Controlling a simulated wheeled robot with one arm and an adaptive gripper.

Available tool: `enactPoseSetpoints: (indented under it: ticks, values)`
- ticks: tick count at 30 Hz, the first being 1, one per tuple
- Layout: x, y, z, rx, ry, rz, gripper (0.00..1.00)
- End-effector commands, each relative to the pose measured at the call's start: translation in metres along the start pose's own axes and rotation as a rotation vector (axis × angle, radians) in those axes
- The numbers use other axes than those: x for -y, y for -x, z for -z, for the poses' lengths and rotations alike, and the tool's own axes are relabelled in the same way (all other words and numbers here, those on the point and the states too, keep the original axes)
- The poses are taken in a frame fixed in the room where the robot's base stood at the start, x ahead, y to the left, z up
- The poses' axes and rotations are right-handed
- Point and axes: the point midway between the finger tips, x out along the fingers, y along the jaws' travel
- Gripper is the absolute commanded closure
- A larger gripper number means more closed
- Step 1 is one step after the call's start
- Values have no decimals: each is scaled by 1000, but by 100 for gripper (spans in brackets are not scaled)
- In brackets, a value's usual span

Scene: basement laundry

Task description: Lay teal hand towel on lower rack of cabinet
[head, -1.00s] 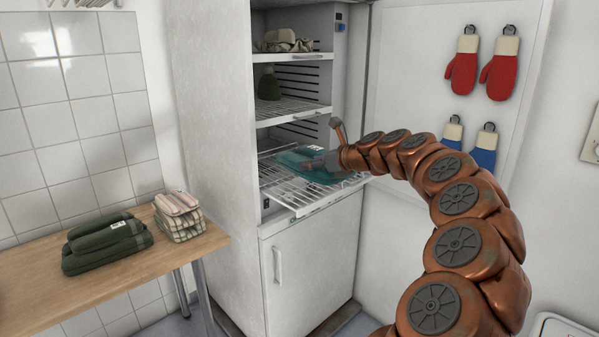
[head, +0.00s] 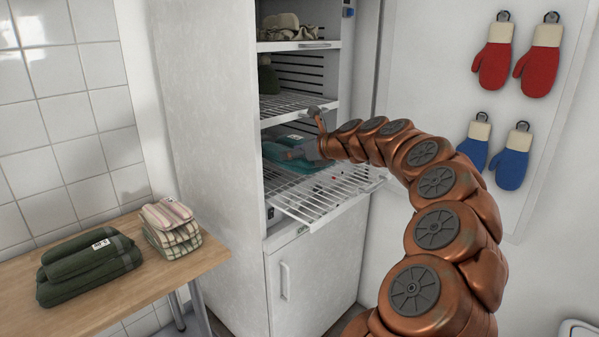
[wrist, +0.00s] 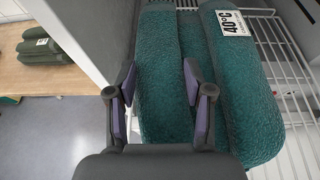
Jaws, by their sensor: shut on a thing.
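The teal hand towel (wrist: 245,100) is folded and carries a white 40°C label in the wrist view. In the head view the towel (head: 290,150) is inside the open cabinet (head: 208,110), over the back part of the pulled-out lower rack (head: 325,192). My gripper (wrist: 160,90) is shut on a fold of the towel, with a finger on each side of it. In the head view my gripper (head: 305,152) reaches in from the right. I cannot tell whether the towel touches the rack wires.
A middle rack (head: 290,108) with a dark green item is close above my gripper. Cloths lie on the top shelf (head: 297,45). Green towels (head: 90,265) and striped towels (head: 170,228) lie on a wooden table at left. Red mitts (head: 493,60) and blue mitts (head: 512,160) hang at right.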

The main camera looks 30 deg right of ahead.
Motion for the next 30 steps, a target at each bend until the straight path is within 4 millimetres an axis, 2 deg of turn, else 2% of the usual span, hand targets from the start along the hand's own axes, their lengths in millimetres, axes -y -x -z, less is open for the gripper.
enactPoseSetpoints:
  ticks: [5, 12, 20, 25, 30]
  values:
    - [6, 1, 10, 1, -6, 9, 91]
    - [5, -14, 45, 1, -7, 6, 91]
    - [5, -22, 65, 1, -5, 9, 91]
    - [3, -32, 87, 1, -5, 4, 91]
    - [4, -34, 94, 1, -3, 5, 91]
